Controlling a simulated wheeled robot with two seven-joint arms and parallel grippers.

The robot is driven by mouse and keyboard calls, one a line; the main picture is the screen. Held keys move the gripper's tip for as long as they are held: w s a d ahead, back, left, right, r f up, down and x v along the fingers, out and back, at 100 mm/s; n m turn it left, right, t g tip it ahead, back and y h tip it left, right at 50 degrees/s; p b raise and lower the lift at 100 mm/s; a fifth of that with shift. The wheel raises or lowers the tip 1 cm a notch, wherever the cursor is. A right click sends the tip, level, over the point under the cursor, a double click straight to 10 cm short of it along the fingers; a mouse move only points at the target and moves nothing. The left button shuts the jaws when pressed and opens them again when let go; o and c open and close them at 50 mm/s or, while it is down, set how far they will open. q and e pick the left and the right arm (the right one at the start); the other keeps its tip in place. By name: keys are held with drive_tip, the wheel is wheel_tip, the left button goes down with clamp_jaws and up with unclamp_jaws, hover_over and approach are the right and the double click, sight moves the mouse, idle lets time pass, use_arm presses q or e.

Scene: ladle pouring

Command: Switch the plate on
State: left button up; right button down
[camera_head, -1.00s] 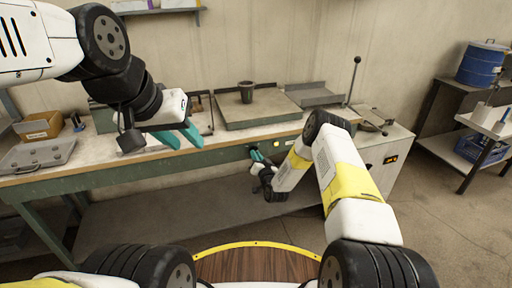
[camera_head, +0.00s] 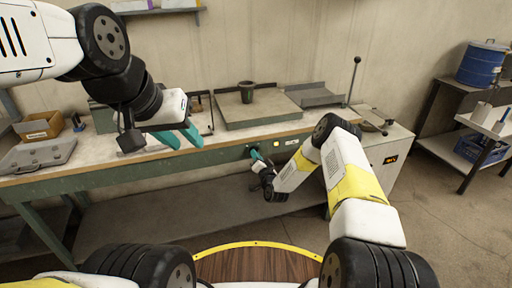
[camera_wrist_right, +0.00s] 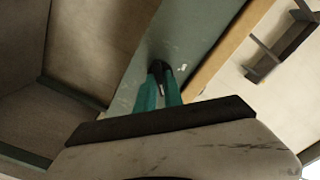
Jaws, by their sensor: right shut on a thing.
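The grey plate (camera_head: 258,107) lies flat on the workbench, with a dark green cup (camera_head: 246,91) standing on it. A black knob (camera_wrist_right: 159,67) sits on the bench's green front panel in the right wrist view. My right gripper (camera_head: 254,154) is at that panel below the plate; its teal fingers (camera_wrist_right: 160,85) are shut on the knob, one on each side. The fingers and wrist mostly hide the knob in the head view. A small yellowish light (camera_head: 276,143) shows on the panel right of the gripper. My left gripper (camera_head: 180,138) is open and empty above the bench's left part.
The green front panel (camera_head: 120,173) runs along the wooden-topped bench. A cardboard box (camera_head: 38,125) and a grey case (camera_head: 38,155) stand at the left. A white cabinet (camera_head: 385,158) with an upright lever (camera_head: 354,78) is at the right. A shelf with a blue drum (camera_head: 481,64) is further right.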

drive_tip(key=shift+s+f, duration=0.1)
drive_tip(key=shift+f, duration=0.05)
drive_tip(key=c, duration=1.5)
unclamp_jaws()
drive_tip(key=shift+o, duration=0.2)
drive_tip(key=v, duration=0.7)
drive_tip(key=shift+s, duration=0.35)
drive_tip(key=shift+d, duration=0.1)
